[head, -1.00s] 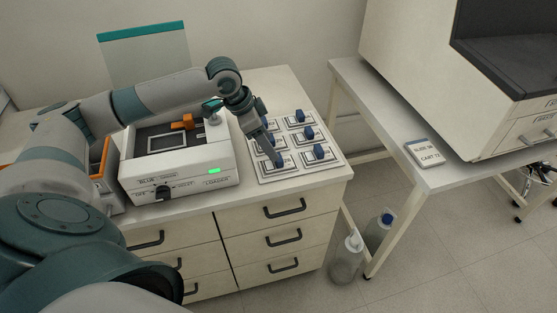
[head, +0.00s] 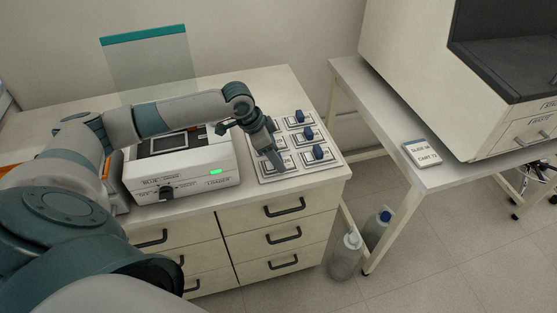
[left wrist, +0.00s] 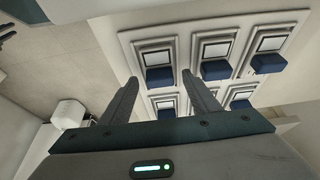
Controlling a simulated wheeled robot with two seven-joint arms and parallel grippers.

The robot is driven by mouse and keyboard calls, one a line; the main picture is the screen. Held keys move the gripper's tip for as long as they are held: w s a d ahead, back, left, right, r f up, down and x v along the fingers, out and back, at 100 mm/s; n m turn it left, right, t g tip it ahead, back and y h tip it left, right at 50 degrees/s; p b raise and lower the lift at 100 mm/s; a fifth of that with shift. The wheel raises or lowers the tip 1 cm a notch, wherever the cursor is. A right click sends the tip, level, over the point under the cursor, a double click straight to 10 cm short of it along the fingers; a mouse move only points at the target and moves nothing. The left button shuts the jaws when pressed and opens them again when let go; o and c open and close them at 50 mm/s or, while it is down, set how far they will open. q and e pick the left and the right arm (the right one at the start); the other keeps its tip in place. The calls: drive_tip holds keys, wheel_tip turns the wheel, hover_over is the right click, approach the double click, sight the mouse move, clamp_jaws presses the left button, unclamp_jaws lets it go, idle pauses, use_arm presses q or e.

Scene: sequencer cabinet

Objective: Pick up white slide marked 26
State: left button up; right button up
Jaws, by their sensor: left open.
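A pale board (head: 330,163) on the right end of the counter carries several framed slides, each with a blue block as grip. The slide labels are too small to read, so I cannot tell which is marked 26. My left gripper (head: 277,165) points down over the front-left slide and hides its block. In the left wrist view my left gripper (left wrist: 157,80) is open, and one blue block (left wrist: 160,77) shows between its fingertips. I cannot tell whether the fingers are beside the block or still above it. My right gripper is not in view.
A white loader (head: 185,183) with a green light stands left of the board, partly behind my arm. A side table (head: 440,178) with a sign card (head: 422,153) stands to the right across a gap. Bottles (head: 345,258) stand on the floor.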

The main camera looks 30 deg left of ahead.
use_arm(q)
drive_tip(key=shift+f, duration=0.35)
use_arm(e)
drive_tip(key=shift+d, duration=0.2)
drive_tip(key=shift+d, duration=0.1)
use_arm(q)
drive_tip(key=shift+c, duration=0.7)
drive_tip(key=c, duration=1)
drive_tip(key=shift+w+r, duration=0.1)
drive_tip(key=shift+r, duration=0.1)
